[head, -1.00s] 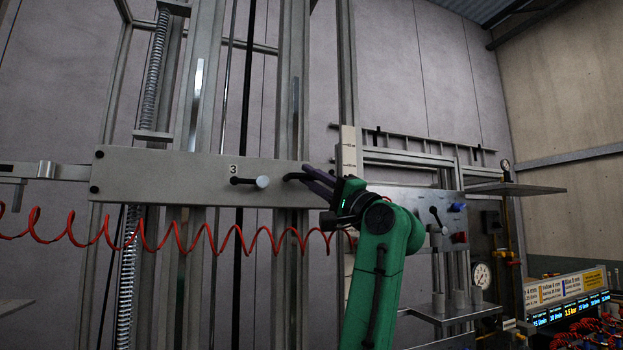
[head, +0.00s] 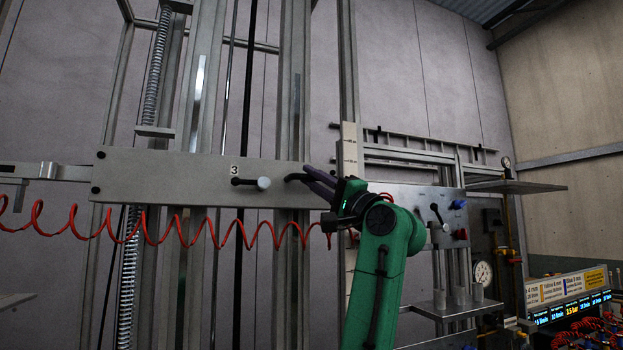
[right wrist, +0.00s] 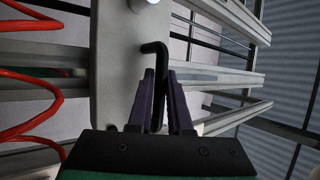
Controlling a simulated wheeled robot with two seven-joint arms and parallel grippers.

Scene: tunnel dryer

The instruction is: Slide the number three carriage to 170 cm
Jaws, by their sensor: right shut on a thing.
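The number three carriage (head: 200,178) is a grey horizontal plate marked "3" across the vertical rails in the head view. A black lever with a round grey knob (head: 263,184) sits below the number. A black bent handle (head: 292,177) sticks out near the plate's right end. My right gripper (head: 308,178) is shut on this handle, its purple fingers on either side of it; the right wrist view shows the handle (right wrist: 157,60) between the fingers. A pale scale strip (head: 349,150) stands right of the plate, its marks too small to read. My left gripper is not in view.
A red coiled hose (head: 150,238) hangs below the plate. A coil spring (head: 128,275) runs along the left rail. A panel with a lever and coloured knobs (head: 458,205), a pressure gauge (head: 482,273) and a display board (head: 570,310) are at the right.

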